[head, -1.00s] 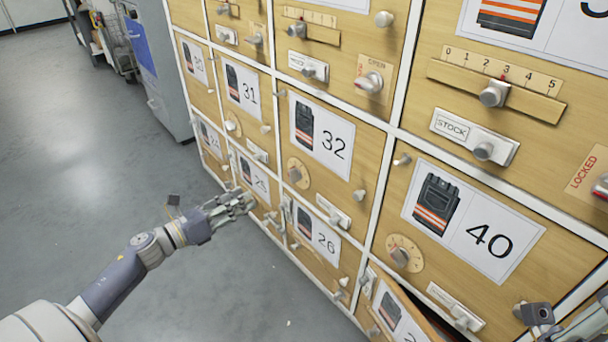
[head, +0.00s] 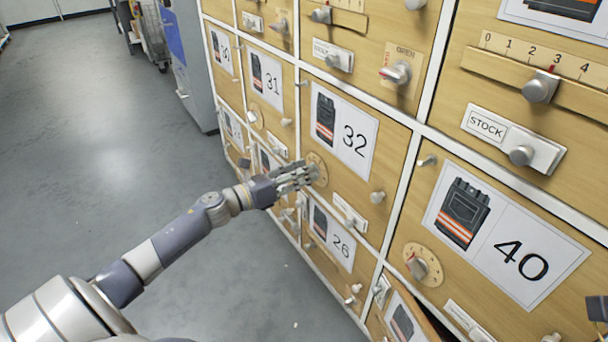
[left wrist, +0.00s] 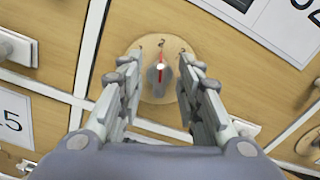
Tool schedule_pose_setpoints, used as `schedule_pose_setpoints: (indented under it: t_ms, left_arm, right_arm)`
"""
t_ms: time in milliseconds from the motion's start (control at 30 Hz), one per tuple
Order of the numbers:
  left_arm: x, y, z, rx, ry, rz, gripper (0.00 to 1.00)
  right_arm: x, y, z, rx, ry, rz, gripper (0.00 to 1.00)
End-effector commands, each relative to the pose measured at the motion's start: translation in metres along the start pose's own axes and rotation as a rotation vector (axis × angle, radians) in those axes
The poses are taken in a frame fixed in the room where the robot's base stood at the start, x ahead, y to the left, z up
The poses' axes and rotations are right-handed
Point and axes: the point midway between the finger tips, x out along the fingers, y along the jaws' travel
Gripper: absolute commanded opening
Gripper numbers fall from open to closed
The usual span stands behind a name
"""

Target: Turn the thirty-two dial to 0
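The thirty-two dial (head: 317,165) is a round tan disc on the wooden door marked 32 (head: 340,185). In the left wrist view its disc (left wrist: 183,49) has a grey knob (left wrist: 155,76) with a red pointer line. The line points up in that view, toward a mark that looks like a 2. My left gripper (head: 312,175) is at the dial and partly covers it in the head view. In the left wrist view the gripper (left wrist: 160,70) is open, its fingers on either side of the knob with gaps. A dark part of my right arm shows at the head view's right edge; its fingers are not clear.
Door 40 (head: 560,240) to the right has a similar dial (head: 422,265). Below it a door (head: 405,315) stands ajar. Knobs and label holders stick out around the dial. Open grey floor (head: 90,150) lies to the left.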

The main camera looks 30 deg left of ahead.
Motion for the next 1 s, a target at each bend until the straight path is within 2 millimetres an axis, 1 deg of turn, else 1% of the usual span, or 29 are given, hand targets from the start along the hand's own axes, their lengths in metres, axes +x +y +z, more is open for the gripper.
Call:
schedule_pose_setpoints:
  t_ms: [33,167,433,467,500,600,1000]
  left_arm:
    - [0.0038,0.0003,-0.0002,0.001,0.0,-0.001,0.33]
    - [0.0085,0.0003,0.0004,0.001,0.0,0.0,0.33]
    - [0.0094,0.0,0.0004,0.001,0.001,0.0,0.33]
    - [0.0094,0.0,0.0004,0.001,0.001,0.0,0.3]
    - [0.0093,0.0,0.0004,0.001,0.001,0.0,0.21]
    - [0.0093,0.0,0.0003,0.001,0.001,0.0,0.0]
    - [0.0093,-0.0002,0.0012,-0.026,0.0,0.0,0.0]
  right_arm:
    - [-0.0003,-0.0001,-0.0001,0.0,0.003,-0.001,0.0]
    - [0.0011,-0.0003,0.0001,-0.001,0.006,-0.003,0.0]
    - [0.0021,-0.0005,0.0,-0.001,0.008,-0.004,0.0]
    - [0.0021,-0.0005,0.0,-0.001,0.008,-0.004,0.0]
    - [0.0021,-0.0005,0.0,-0.001,0.008,-0.004,0.0]
    - [0.0021,-0.0005,-0.0001,-0.001,0.008,-0.004,0.0]
    - [0.0047,-0.0002,-0.0014,-0.001,0.011,-0.003,0.0]
